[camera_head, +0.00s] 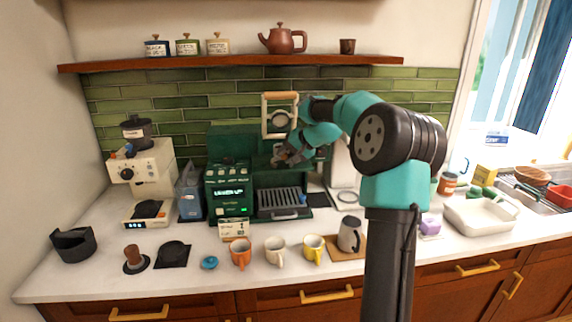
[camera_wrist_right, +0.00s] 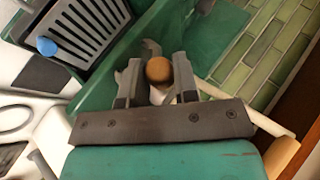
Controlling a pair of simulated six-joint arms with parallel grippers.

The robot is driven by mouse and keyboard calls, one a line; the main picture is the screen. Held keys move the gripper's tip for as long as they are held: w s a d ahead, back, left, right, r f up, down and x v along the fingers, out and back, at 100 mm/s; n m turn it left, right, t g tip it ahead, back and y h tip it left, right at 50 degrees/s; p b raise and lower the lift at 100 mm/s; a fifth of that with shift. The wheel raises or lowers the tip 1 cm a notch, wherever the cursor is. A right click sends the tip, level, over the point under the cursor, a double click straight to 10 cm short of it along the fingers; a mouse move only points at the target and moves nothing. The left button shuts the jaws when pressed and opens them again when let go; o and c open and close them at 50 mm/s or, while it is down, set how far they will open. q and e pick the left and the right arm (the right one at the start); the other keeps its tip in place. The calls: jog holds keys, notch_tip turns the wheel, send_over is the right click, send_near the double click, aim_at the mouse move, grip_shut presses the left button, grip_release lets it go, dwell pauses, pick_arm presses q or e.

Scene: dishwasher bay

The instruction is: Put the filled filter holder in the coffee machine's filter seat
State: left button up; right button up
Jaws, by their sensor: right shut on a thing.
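The green coffee machine (camera_head: 228,178) stands against the tiled wall, with a lit front panel and a slatted drip tray (camera_head: 283,202); the tray also shows at upper left in the right wrist view (camera_wrist_right: 92,30). My right gripper (camera_head: 283,156) is at the machine's front, above the drip tray. In the right wrist view its two fingers (camera_wrist_right: 158,82) are closed around a round brown knob, which looks like the end of the filter holder's handle (camera_wrist_right: 158,69). The rest of the holder, its filling and the filter seat are hidden, so I cannot tell whether holder and seat touch. My left gripper is out of view.
A wood-topped frame (camera_head: 279,97) rises above the machine. Orange (camera_head: 240,254), white (camera_head: 275,250) and yellow (camera_head: 313,248) mugs and a grey pitcher (camera_head: 349,236) stand along the front. A grinder (camera_head: 145,170) stands left. A wooden shelf (camera_head: 240,62) runs overhead.

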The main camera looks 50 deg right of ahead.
jog(key=shift+w+d, duration=0.15)
jog(key=shift+d+f, duration=0.1)
jog(key=shift+f, duration=1.7)
jog(key=o, duration=0.7)
jog(key=shift+f, duration=0.1)
jog(key=shift+r, duration=0.3)
jog(key=v, duration=1.1)
jog(key=shift+s+r, duration=0.2)
jog(key=shift+s, duration=0.1)
